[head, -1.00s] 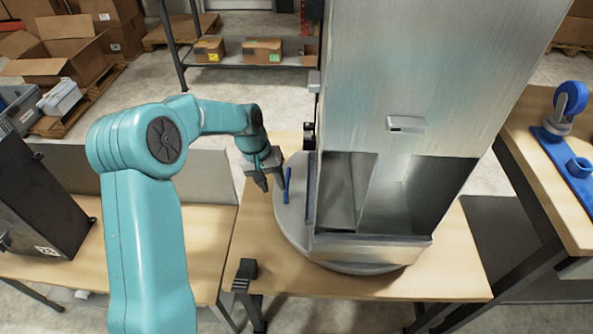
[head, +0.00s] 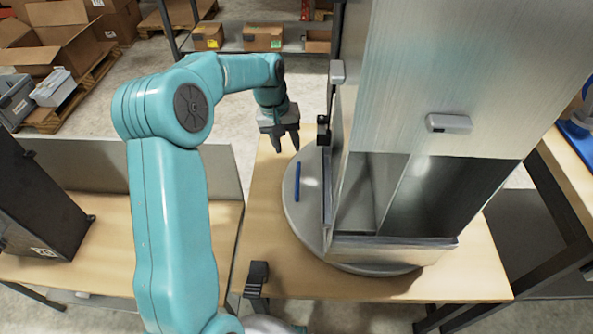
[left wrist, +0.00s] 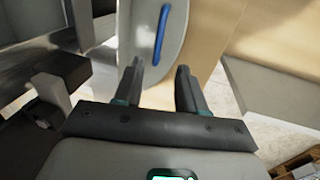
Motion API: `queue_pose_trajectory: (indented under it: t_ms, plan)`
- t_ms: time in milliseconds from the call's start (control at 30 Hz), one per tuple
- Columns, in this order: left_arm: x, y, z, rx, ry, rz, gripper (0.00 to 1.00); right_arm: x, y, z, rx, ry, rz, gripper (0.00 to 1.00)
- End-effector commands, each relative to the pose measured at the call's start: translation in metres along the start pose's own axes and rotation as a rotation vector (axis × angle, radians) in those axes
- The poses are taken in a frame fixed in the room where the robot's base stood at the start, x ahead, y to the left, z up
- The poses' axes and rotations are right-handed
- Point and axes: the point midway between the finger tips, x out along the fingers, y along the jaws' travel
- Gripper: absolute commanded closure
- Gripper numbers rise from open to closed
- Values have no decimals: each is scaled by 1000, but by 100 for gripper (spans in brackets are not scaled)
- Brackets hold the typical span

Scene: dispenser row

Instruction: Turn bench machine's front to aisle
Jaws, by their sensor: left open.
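The bench machine (head: 447,90) is a tall brushed-metal box with an open compartment low on the side facing me. It stands on a round grey turntable (head: 300,222) on a wooden bench. A blue bar (head: 297,182) is on the turntable's left part; it also shows in the left wrist view (left wrist: 161,34). My left gripper (head: 286,150) is open and empty, left of the machine and beyond the blue bar in the head view. In the left wrist view its fingers (left wrist: 158,88) are apart, with the turntable edge beyond them. My right gripper is not in view.
A black clamp-like block (head: 256,278) sits at the bench's front left edge. A dark box (head: 38,205) stands on the bench at left. Another bench with a blue object (head: 577,135) is at right. Shelf boxes (head: 262,38) are behind.

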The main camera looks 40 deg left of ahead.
Motion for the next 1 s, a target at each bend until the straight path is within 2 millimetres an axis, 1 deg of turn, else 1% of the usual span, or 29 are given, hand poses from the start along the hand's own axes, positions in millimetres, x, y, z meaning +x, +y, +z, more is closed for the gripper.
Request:
queue_pose_trajectory:
  t_ms: [33, 300, 400, 500, 667, 900, 933, 967, 1000]
  plan:
    - [16, -1, 2, 0, -6, -1, 60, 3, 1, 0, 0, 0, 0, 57]
    - [78, -1, 0, 2, -5, -1, 60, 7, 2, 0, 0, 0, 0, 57]
    - [96, -1, -1, 3, -4, -1, 60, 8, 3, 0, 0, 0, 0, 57]
    - [108, -1, -2, 4, -2, -1, 60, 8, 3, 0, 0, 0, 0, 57]
    - [117, -1, -4, 5, -1, -1, 60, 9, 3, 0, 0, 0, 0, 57]
    - [118, -1, -4, 5, 0, 0, 60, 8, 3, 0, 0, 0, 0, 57]
    - [118, -1, -4, 5, -1, 0, 63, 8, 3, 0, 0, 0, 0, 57]
    - [118, -1, -4, 5, -1, 0, 73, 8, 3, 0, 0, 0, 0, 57]
    - [118, -1, -4, 5, -1, 0, 86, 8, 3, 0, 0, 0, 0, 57]
